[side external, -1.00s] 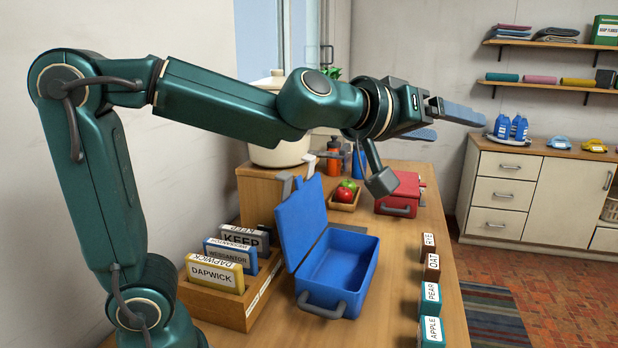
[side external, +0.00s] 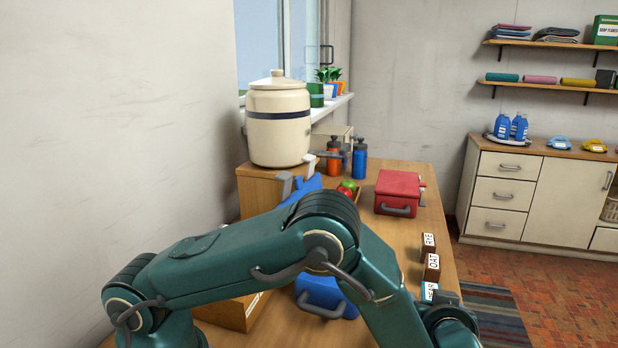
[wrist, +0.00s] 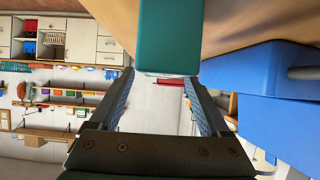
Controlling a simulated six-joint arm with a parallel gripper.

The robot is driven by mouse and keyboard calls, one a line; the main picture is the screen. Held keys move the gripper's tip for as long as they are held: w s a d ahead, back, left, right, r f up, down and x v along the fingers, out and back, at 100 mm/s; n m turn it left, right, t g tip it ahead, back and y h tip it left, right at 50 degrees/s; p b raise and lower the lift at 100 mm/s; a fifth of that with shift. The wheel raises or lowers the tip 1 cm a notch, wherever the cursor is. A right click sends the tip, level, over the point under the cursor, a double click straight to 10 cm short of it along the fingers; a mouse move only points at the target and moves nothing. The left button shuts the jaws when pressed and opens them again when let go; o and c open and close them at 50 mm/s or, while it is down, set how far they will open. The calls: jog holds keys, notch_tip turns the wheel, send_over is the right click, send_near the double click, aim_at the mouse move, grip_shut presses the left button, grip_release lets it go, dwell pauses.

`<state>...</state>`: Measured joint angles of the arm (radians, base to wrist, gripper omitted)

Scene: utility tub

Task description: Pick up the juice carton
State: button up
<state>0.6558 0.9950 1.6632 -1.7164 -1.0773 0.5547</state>
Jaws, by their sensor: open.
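A teal carton (wrist: 168,38) is at the top of the wrist view, in line with the gap between my fingers. No lettering shows on it there, so I cannot tell which carton it is. My gripper (wrist: 158,78) is open, with one finger on each side and nothing held; whether the tips reach past the carton's near face is unclear. In the side view, the teal carton marked PEAR (side external: 430,291) shows only its top part beside my wrist. The teal APPLE carton seen there earlier is hidden behind my arm, as are my fingers.
The blue lunch box (wrist: 255,75) is close on the right in the wrist view; my arm partly covers it in the side view (side external: 325,297). Brown boxes OAT (side external: 432,267) and RYE (side external: 428,243) stand beyond the PEAR carton. A red box (side external: 397,193) sits further back.

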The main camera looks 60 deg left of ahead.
aim_at(430, 297)
jog(key=shift+x, duration=2.4)
jog(key=shift+d, duration=0.1)
grip_shut()
